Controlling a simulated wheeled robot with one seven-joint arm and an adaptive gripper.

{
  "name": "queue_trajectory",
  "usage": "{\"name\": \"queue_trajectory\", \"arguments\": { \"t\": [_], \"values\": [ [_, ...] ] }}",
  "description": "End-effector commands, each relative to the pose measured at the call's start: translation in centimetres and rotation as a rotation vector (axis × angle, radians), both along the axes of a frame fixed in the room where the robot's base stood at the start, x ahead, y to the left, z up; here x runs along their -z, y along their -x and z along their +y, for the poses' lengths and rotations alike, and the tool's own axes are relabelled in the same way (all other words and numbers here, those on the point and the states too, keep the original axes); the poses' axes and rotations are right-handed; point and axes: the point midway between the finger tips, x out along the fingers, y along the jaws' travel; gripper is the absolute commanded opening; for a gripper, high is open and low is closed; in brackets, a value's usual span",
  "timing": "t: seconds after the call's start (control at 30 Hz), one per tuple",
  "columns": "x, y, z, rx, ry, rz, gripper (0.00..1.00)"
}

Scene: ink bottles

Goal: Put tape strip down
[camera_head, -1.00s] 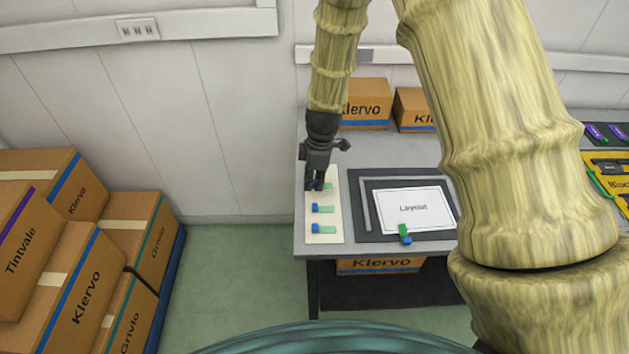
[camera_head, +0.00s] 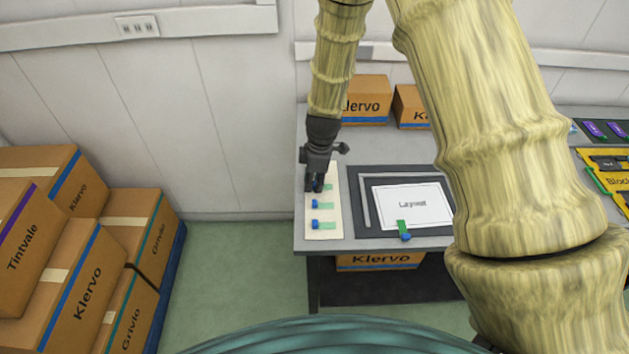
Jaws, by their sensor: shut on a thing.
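My gripper (camera_head: 315,188) points down over the far part of a cream strip card (camera_head: 322,234) at the left end of the grey table. It is shut on a tape strip (camera_head: 328,186) with a green band and a blue end, mostly hidden by the fingers. Two more tape strips lie on the card, a middle one (camera_head: 327,204) and a near one (camera_head: 327,225), each green with a blue end at left. Another green tape strip (camera_head: 402,226) with a blue end lies at the lower edge of the white Layout sheet (camera_head: 412,205).
The Layout sheet lies on a dark mat (camera_head: 372,229) with a grey bar (camera_head: 365,201) at its left. Klervo boxes (camera_head: 365,96) stand at the table's back. A yellow board (camera_head: 592,160) is at right. My arm hides the table's middle right.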

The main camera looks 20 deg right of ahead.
Motion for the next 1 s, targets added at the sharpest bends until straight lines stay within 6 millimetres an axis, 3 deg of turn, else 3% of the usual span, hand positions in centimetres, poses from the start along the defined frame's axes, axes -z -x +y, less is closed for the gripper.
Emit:
{"name": "queue_trajectory", "arguments": {
  "t": [0.07, 0.2, 0.23, 0.7, 1.0],
  "values": [
    [0.7, 0.4, 0.1, 0.001, 0.000, 0.008, 0.11],
    [0.8, 0.5, 0.1, 0.000, -0.001, 0.010, 0.39],
    [0.8, 0.5, 0.1, 0.000, -0.001, 0.010, 0.40],
    [0.7, 0.6, 0.0, 0.000, 0.000, 0.011, 0.40],
    [-1.9, 0.3, -0.1, -0.001, -0.001, 0.005, 0.40]
  ]
}}
